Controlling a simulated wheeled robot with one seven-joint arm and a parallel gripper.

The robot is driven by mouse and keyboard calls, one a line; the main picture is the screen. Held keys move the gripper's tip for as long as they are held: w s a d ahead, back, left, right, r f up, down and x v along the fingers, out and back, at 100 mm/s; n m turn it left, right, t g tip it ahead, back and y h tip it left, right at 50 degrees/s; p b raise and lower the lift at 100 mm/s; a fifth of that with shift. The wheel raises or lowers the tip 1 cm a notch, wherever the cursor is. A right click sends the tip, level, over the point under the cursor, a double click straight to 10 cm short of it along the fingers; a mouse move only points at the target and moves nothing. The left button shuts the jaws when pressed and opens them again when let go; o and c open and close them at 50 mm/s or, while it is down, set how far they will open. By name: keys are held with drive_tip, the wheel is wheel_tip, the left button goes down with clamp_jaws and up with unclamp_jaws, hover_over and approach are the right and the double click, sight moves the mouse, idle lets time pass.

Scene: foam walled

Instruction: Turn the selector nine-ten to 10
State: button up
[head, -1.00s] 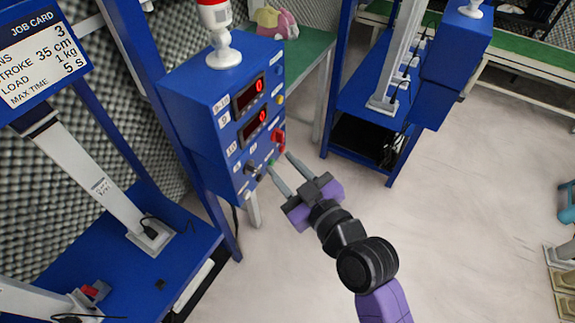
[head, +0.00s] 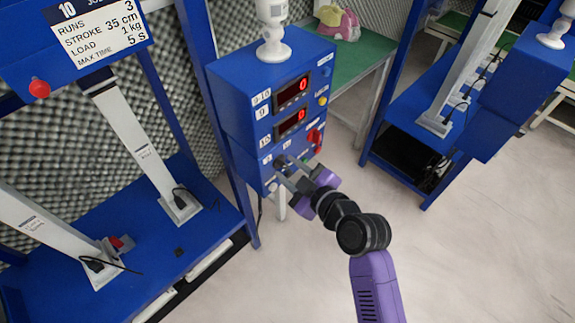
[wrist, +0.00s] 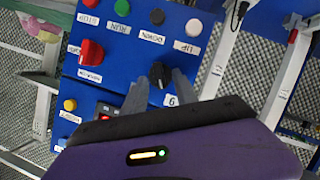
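The black selector knob (wrist: 160,73) sits on the front of a blue control box (head: 232,115), with a small white label (wrist: 171,100) bearing one digit beside it. The label appears upside down in the wrist view. My gripper (wrist: 159,84) is open, with one grey finger on each side of the knob. A gap shows on the left side; whether the right finger touches the knob I cannot tell. In the head view my gripper (head: 282,170) is at the lower front of the box and mostly hides the knob. Its pointer direction is not clear.
Close to the knob are a red rotary switch (wrist: 91,52) and green, black, white and red push buttons. Two red displays (head: 291,91) sit higher on the box. A blue frame with a job card (head: 98,27) stands left.

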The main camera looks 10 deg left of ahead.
drive_tip(key=shift+w+a+f, duration=0.25)
drive_tip(key=shift+w+a, duration=0.15)
drive_tip(key=shift+w, duration=0.05)
clamp_jaws()
drive_tip(key=m+g, duration=0.1)
drive_tip(key=m, duration=0.1)
drive_tip(key=m+g+y+b, duration=0.1)
drive_tip(key=shift+w+d+m+g, duration=0.2)
drive_tip(key=shift+m+g, duration=0.1)
drive_tip(key=shift+m, duration=0.1)
drive_tip(key=m+g+y+b, duration=0.1)
drive_tip(key=m, duration=0.1)
drive_tip(key=m+y, duration=0.1)
drive_tip(key=m, duration=0.1)
drive_tip(key=shift+w+d+g+b, duration=0.1)
drive_tip(key=shift+w+g+b, duration=0.1)
drive_tip(key=shift+g+b, duration=0.2)
drive_tip(key=shift+y, duration=0.3)
idle(0.3)
